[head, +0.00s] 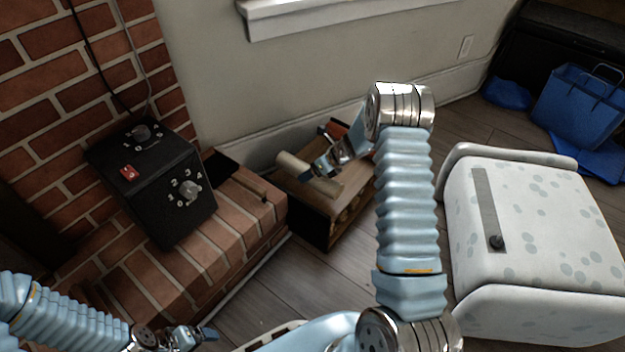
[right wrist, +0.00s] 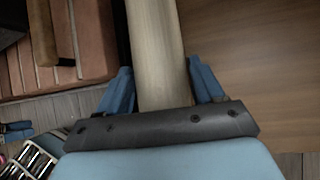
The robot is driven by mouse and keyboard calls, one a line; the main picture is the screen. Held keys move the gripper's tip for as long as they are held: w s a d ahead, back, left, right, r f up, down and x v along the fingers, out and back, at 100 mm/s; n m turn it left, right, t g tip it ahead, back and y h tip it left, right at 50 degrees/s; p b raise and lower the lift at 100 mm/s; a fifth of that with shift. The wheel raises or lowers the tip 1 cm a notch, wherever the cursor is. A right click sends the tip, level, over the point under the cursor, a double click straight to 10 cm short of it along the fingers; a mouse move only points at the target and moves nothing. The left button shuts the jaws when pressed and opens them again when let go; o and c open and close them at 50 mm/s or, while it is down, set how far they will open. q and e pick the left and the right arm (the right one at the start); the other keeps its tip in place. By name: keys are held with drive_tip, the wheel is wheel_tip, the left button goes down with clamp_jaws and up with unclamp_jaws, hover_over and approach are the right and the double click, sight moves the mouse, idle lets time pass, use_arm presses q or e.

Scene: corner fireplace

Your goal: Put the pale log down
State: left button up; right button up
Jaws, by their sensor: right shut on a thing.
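The pale log (head: 291,163) is over the top of a low wooden log box (head: 318,232) against the back wall. My right gripper (head: 313,173) is shut on the pale log. In the right wrist view the pale log (right wrist: 157,45) runs straight out between the two blue fingers. The box's brown wood (right wrist: 255,60) fills the right of that view. I cannot tell whether the log touches the box top. My left gripper (head: 198,337) is low at the left, far from the box, and its jaw opening is unclear.
A brick hearth (head: 235,235) lies left of the box, with a black control box (head: 160,185) on it. A spotted white armchair or ottoman (head: 535,230) stands at the right. Blue bags (head: 580,105) lie behind it. Grey floor is clear in front of the box.

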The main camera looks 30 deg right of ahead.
drive_tip(key=shift+w+d+f, duration=0.1)
drive_tip(key=shift+w+f, duration=0.05)
drive_tip(key=shift+w, duration=0.05)
drive_tip(key=f, duration=0.1)
drive_tip(key=f+b, duration=0.1)
drive_tip(key=f, duration=0.1)
drive_tip(key=shift+w+d+f, duration=0.1)
drive_tip(key=shift+w+f, duration=0.1)
drive_tip(key=shift+f, duration=0.1)
drive_tip(key=o, duration=1.6)
drive_tip(key=p+v, duration=0.2)
drive_tip(key=v, duration=1)
drive_tip(key=shift+r, duration=0.1)
